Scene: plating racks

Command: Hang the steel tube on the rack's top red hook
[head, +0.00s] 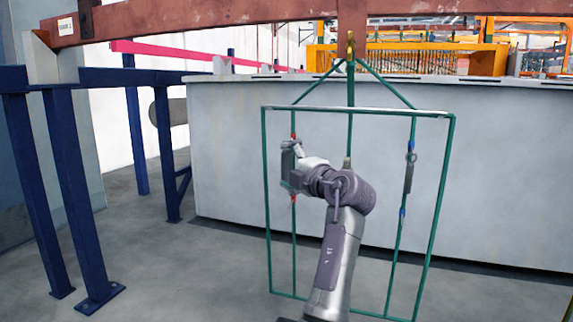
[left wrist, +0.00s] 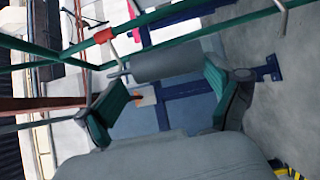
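The green rack (head: 436,210) hangs from a beam. Its top red hook (head: 293,136) is on the left rod; it also shows in the left wrist view (left wrist: 104,36). The grey steel tube (left wrist: 165,63) lies just beyond my left fingertips, lengthwise across the gap. A thin hooked piece at its end reaches toward the red hook and appears to meet it; the exact contact is too small to tell. In the head view the tube (head: 287,168) is upright below that hook. My left gripper (left wrist: 165,92) is open, its green-padded fingers wide apart. My right gripper is out of view.
Another grey tube (head: 409,172) hangs near the upper blue hook on the rack's right rod. A lower red hook (head: 293,198) sits below the tube. Blue posts (head: 75,190) stand at left, and a long grey tank (head: 225,150) is behind the rack.

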